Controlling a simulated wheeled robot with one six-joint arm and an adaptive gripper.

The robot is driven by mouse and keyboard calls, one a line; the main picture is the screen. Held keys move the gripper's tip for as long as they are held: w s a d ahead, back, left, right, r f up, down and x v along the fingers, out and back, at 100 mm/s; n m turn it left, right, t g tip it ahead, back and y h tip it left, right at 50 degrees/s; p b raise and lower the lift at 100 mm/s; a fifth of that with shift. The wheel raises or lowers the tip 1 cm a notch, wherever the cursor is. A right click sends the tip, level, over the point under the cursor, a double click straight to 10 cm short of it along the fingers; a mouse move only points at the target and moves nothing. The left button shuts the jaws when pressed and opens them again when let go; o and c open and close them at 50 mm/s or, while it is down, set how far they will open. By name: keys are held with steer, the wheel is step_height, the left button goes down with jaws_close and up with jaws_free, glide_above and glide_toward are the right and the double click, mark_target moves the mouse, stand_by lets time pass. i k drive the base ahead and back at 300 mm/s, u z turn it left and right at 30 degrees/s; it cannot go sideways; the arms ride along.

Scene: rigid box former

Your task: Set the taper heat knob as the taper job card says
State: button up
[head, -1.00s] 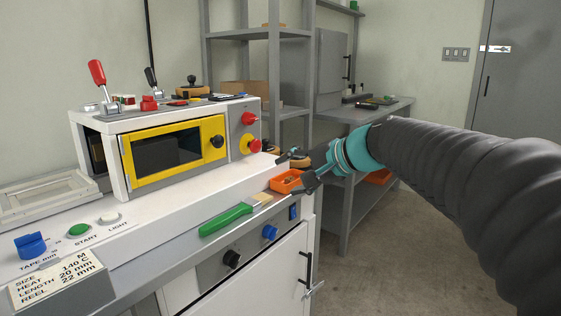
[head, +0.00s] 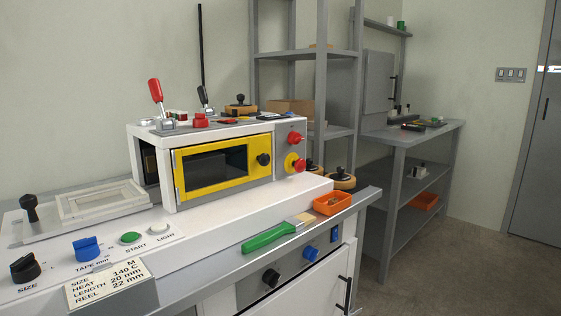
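The job card (head: 112,286) lies on the bench front at lower left and reads SIZE M, HEAT 140 C, LENGTH 20 mm, REEL 22 mm. The lower front panel carries a black knob (head: 271,277), a blue knob (head: 309,253) and a blue switch (head: 335,234); their markings are too small to read. On the white top are a black knob (head: 25,267) labelled SIZE and a blue knob (head: 87,248) labelled TAPE mm. I cannot tell which knob is the taper heat knob. My gripper is not in view.
A white machine with a yellow-framed window (head: 212,166) stands on the bench. A green-handled brush (head: 270,237) and an orange tray (head: 332,204) lie along the bench's front edge. Grey shelves (head: 303,55) stand behind. Floor at right is clear.

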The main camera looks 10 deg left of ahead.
mark_target(200, 120)
steer(key=z, duration=0.05)
steer(key=k, duration=1.05)
steer(key=u, duration=1)
steer(key=i, duration=1.45)
steer(key=z, duration=0.2)
